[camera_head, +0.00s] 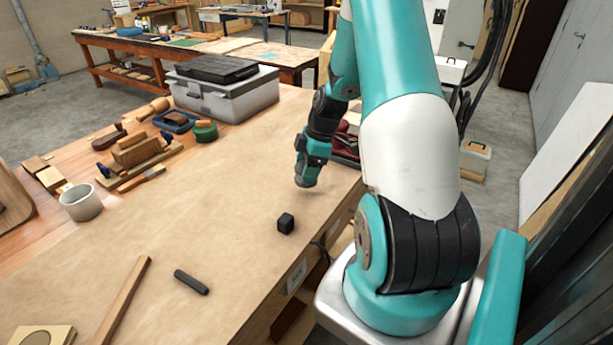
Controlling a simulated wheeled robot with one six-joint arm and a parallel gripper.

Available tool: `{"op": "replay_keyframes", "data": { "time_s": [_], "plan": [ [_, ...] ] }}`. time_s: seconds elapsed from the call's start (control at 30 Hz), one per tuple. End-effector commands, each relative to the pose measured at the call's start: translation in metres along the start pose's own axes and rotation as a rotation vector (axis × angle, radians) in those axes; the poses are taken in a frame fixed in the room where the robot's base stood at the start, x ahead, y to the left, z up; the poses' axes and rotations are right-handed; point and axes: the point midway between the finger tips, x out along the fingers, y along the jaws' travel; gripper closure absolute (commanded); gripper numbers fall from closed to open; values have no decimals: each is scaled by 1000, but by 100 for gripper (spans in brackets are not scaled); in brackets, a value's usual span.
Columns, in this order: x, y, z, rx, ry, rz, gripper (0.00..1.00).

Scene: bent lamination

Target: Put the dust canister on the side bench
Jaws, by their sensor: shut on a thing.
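My gripper (308,165) is at the end of my arm, low over the right edge of the near workbench (230,205). It is shut, but the wrist hides its fingers and the thing between them. A dark red and black item (347,143) shows just behind the wrist at the bench edge; whether it touches the gripper cannot be told. I cannot pick out the dust canister for sure. A long wooden bench (125,43) stands at the back left and may be the side bench.
A grey case (225,95) stands at the workbench's far end. A white mug (81,202), a green round item (204,130) and wooden tools lie left. A black cube (286,223) and dark bar (191,282) lie in front. The workbench's middle is clear.

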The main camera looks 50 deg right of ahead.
Motion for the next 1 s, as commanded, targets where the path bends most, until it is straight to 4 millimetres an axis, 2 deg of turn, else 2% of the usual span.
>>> {"op": "replay_keyframes", "data": {
  "time_s": [0.23, 0.6, 0.63, 0.7, 0.73, 1.0],
  "plan": [
    [31, 0, 10, 1, 0, -2, 67],
    [37, 0, 12, 1, 0, -1, 67],
    [36, 0, 12, 1, 0, 0, 32],
    [36, 0, 12, 1, 0, -1, 16],
    [36, 0, 12, 1, 0, -1, 11],
    [34, 0, 11, 1, 0, -1, 11]
  ]
}}
